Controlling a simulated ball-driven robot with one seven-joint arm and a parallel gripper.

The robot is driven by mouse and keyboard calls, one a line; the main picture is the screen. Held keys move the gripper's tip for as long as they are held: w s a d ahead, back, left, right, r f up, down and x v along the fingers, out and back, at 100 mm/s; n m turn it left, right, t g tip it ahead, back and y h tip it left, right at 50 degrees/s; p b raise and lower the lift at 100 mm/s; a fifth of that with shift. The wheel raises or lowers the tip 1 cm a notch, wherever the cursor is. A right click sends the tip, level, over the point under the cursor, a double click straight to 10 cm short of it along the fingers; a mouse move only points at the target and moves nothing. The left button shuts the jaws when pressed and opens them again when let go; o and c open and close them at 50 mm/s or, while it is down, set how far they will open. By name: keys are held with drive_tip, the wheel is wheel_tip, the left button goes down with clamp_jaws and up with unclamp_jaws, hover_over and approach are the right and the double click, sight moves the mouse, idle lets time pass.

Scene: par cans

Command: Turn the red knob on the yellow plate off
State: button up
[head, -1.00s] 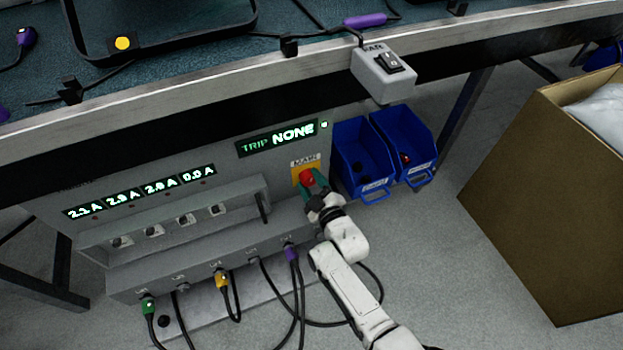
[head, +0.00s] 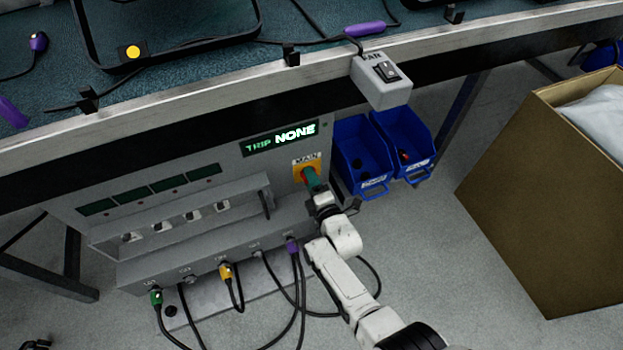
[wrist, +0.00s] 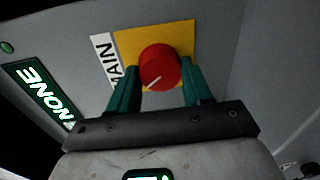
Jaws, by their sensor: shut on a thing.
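The red knob (wrist: 159,68) sits on the yellow plate (wrist: 183,32) under a white MAIN label (head: 306,159). The white line on its face points to the lower left in the wrist view. In the head view only a sliver of the knob (head: 305,174) shows on the plate (head: 298,180). My gripper (wrist: 163,85) has its green fingers on either side of the knob and is shut on it. In the head view my gripper (head: 313,181) hides most of the knob. The TRIP display (head: 280,138) reads NONE, and the current displays (head: 150,190) beside it are dark.
Two blue bins (head: 361,157) hang right of the plate. A FAN switch box (head: 381,80) juts from the bench edge above. A cardboard box (head: 540,190) stands at the right. Cables run from coloured plugs such as the orange one (head: 226,270) along the panel's lower front.

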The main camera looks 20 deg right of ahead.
drive_tip(key=shift+f+n, duration=0.1)
drive_tip(key=shift+n, duration=0.5)
drive_tip(key=o, duration=1)
drive_tip(key=shift+o, duration=0.2)
drive_tip(key=s+p, duration=0.7)
drive_tip(key=s, duration=0.3)
drive_tip(key=shift+s+r+p, duration=0.35)
drive_tip(key=shift+s+p, duration=0.05)
